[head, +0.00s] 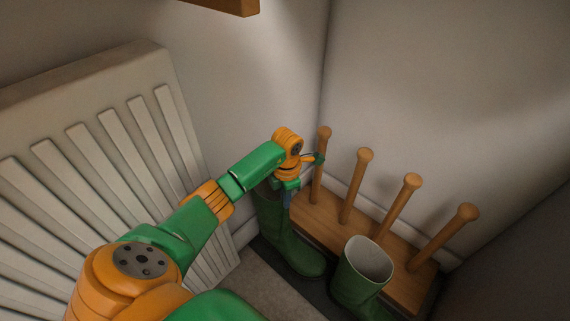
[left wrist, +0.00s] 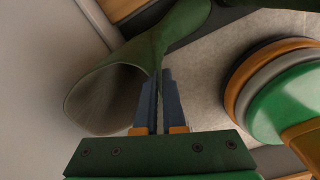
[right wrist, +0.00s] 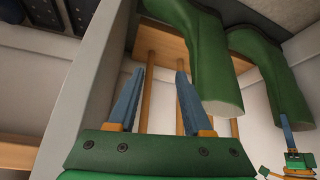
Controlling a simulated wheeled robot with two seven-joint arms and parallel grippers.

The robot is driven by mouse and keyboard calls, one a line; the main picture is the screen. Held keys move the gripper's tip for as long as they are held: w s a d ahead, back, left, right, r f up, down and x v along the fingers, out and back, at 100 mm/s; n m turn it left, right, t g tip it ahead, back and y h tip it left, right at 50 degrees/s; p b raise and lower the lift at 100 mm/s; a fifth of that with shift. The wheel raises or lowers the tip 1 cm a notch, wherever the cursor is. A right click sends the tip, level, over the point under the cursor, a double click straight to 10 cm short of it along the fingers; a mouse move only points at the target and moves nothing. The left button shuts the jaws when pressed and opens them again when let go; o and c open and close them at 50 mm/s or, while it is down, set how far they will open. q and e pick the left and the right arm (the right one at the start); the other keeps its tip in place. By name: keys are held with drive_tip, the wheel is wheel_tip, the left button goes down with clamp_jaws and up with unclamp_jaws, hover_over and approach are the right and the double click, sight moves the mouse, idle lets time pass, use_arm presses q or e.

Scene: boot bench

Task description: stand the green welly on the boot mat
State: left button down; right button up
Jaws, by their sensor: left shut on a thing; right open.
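A green welly (head: 290,248) stands about upright at the left end of the wooden rack. My left gripper (head: 287,198) is shut on the rim of its shaft. The left wrist view shows the fingers (left wrist: 160,100) closed on the rim beside the open top of this welly (left wrist: 105,92). A second green welly (head: 365,270) stands to the right, untouched. The dark boot mat (head: 318,291) lies under and around the boots; I cannot tell whether the held sole touches it. My right gripper (right wrist: 158,100) is open and empty, with the wellies beyond it in its upside-down view.
A wooden boot rack (head: 320,217) with several upright pegs stands behind the wellies, against the wall corner. A white radiator (head: 100,150) is on the left wall, beside my left arm. Pale carpet (head: 262,292) shows in front of the mat. A wooden edge (head: 228,5) juts in at the top.

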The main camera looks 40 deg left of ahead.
use_arm(q)
drive_tip(key=shift+f, duration=0.4)
drive_tip(key=shift+f+b, duration=0.2)
drive_tip(key=shift+b, duration=0.1)
use_arm(e)
drive_tip(key=shift+w+a+r+t+y, duration=0.15)
drive_tip(key=shift+w+r+t, duration=0.35)
drive_tip(key=shift+w, duration=0.25)
drive_tip(key=shift+w+a+r+t+y, duration=0.1)
drive_tip(key=shift+w+r+t, duration=0.35)
drive_tip(key=shift+w, duration=0.3)
drive_tip(key=shift+w+a+r+t+y, duration=0.15)
drive_tip(key=shift+w+r+t, duration=0.35)
drive_tip(key=shift+w, duration=0.25)
use_arm(q)
drive_tip(key=c, duration=0.9)
unclamp_jaws()
